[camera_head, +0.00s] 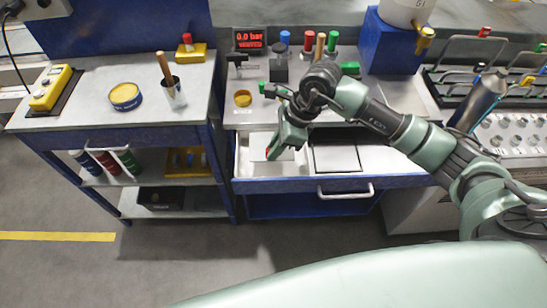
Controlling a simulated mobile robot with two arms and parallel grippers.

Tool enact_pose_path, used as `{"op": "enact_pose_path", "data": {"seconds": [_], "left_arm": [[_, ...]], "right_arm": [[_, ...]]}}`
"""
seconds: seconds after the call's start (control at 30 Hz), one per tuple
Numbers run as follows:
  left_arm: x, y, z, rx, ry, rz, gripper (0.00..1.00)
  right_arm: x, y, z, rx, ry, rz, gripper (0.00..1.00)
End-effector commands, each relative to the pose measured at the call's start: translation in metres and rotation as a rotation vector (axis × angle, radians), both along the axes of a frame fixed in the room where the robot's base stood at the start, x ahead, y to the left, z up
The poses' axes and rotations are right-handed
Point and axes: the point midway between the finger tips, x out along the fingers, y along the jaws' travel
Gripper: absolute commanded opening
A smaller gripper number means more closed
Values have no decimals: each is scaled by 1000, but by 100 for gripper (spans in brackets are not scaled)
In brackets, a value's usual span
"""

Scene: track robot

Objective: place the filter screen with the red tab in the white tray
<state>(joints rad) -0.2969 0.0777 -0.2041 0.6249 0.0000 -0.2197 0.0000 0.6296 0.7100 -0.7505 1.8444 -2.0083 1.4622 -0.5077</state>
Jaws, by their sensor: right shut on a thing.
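My right gripper (279,151) reaches down over the left part of an open drawer. It is shut on the filter screen, of which little shows apart from a small red patch, the red tab (268,151), at the fingers. The white tray (243,160) is in the left part of the drawer, below and around the gripper in the picture. I cannot tell whether the screen touches the tray floor, as the fingers hide most of it. My left gripper is not in view.
The drawer (300,184) is pulled out, with a handle (345,191) in front. A dark-framed grey panel (337,157) lies right of the tray. Behind stand a pressure display (250,39) and several coloured bottles. A side bench (120,120) stands left; the floor in front is clear.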

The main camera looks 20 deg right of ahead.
Motion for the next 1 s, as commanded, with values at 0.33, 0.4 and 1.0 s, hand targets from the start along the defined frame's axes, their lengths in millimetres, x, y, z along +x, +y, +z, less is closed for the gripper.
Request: {"op": "enact_pose_path", "data": {"seconds": [0.33,0.4,1.0], "left_arm": [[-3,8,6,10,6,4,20],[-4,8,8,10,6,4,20],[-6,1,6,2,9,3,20]], "right_arm": [[-1,0,-32,1,3,-1,0],[0,0,-43,1,3,-1,0],[0,0,-62,0,0,1,36]]}}
